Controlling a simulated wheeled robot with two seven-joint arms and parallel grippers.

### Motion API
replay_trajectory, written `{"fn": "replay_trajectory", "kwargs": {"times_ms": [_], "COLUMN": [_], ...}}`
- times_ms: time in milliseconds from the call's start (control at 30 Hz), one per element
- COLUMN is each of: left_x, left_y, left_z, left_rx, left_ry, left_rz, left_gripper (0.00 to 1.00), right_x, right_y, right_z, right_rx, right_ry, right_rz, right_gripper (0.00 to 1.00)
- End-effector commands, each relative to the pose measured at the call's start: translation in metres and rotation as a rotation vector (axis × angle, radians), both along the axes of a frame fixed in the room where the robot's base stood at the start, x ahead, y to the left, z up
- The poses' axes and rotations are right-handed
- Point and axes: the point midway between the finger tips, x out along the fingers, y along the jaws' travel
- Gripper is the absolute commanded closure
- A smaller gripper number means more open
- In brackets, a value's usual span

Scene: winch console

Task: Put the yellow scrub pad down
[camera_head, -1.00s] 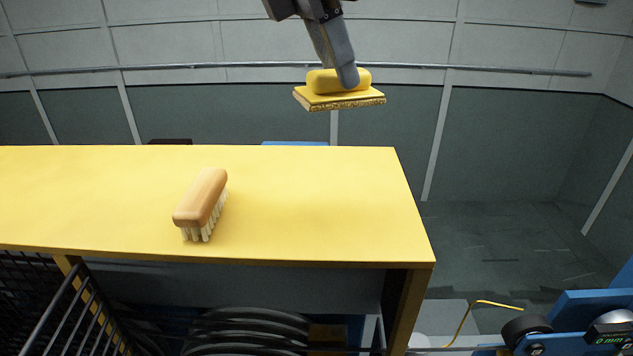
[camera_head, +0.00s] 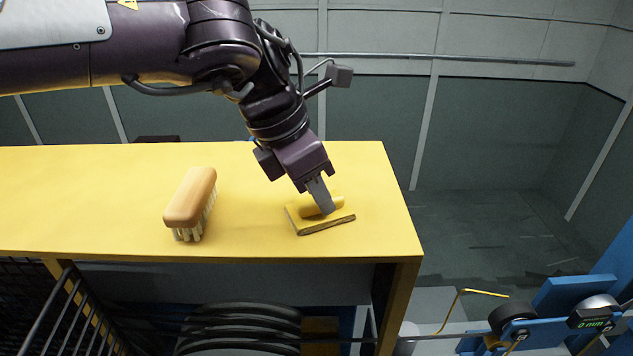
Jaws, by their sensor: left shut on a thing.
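My right gripper is not in view.
A wooden brush (camera_head: 191,204) with pale bristles stands on the tabletop to the left of the pad. The table's right edge is close to the pad. A blue winch device (camera_head: 560,318) with a display stands at the lower right.

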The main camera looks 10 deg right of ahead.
Motion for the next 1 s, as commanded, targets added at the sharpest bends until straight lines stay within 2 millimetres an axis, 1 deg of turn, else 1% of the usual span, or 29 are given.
{"fn": "replay_trajectory", "kwargs": {"times_ms": [233, 267, 400, 633, 767, 867, 967, 1000], "left_x": [0.0, 0.0, 0.0, 0.0, 0.001, 0.0, -0.002, -0.002], "left_y": [0.0, 0.0, 0.0, 0.0, 0.001, 0.005, 0.012, 0.016], "left_z": [-0.001, -0.001, 0.0, 0.0, 0.004, 0.015, 0.032, 0.04], "left_rx": [-0.001, -0.001, -0.001, -0.001, -0.001, -0.004, -0.006, -0.004], "left_ry": [-0.001, -0.001, -0.001, -0.001, -0.003, -0.007, -0.006, -0.008], "left_rz": [-0.001, -0.001, -0.001, -0.001, 0.0, 0.0, 0.001, 0.002], "left_gripper": [0.99, 0.71, 0.53, 0.52, 0.52, 0.52, 0.52, 0.52], "right_x": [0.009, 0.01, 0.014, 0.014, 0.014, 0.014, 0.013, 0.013], "right_y": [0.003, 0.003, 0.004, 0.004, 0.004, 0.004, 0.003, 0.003], "right_z": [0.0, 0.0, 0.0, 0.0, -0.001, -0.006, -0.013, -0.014], "right_rx": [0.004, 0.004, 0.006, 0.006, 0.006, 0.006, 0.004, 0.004], "right_ry": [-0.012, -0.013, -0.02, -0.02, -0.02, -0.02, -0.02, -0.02], "right_rz": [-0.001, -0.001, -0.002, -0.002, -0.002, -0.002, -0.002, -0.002], "right_gripper": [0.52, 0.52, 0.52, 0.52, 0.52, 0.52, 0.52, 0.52]}}
